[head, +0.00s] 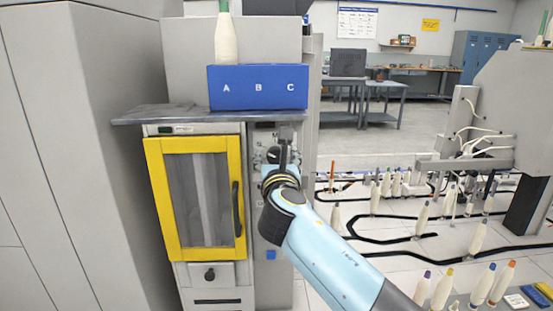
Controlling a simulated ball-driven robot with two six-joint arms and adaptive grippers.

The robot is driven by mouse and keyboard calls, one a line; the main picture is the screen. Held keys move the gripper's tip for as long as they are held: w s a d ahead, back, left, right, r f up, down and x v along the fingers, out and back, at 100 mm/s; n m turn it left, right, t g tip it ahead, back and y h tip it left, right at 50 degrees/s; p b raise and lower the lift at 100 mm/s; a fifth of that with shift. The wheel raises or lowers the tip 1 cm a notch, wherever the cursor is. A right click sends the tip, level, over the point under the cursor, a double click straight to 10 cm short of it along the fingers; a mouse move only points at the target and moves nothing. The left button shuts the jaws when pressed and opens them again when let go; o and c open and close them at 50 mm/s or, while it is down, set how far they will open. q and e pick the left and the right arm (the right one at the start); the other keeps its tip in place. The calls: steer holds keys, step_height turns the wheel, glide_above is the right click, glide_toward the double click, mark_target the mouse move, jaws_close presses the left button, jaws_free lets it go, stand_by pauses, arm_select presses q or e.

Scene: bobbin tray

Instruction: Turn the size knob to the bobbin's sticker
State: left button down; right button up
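A white bobbin with a green top (226,38) stands upright on or behind the blue bin (236,101) marked A, B and C, on top of the machine. Its sticker cannot be made out apart from the green top. My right gripper (286,140) is at the narrow grey control panel (272,222) right of the yellow-framed door. The gripper and wrist cover much of the upper panel, so the size knob's setting there is hidden. Whether the fingers are open or touching anything is too small to tell. My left gripper is out of view.
The yellow-framed door (156,205) is closed, with a dark knob (210,274) below it. A grey shelf (155,115) juts out above. Several bobbins stand on the right, including a purple-topped one (422,290).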

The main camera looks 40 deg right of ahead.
steer(key=c, duration=0.9)
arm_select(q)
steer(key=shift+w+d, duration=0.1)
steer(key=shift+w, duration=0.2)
arm_select(e)
steer(key=shift+c, duration=0.5)
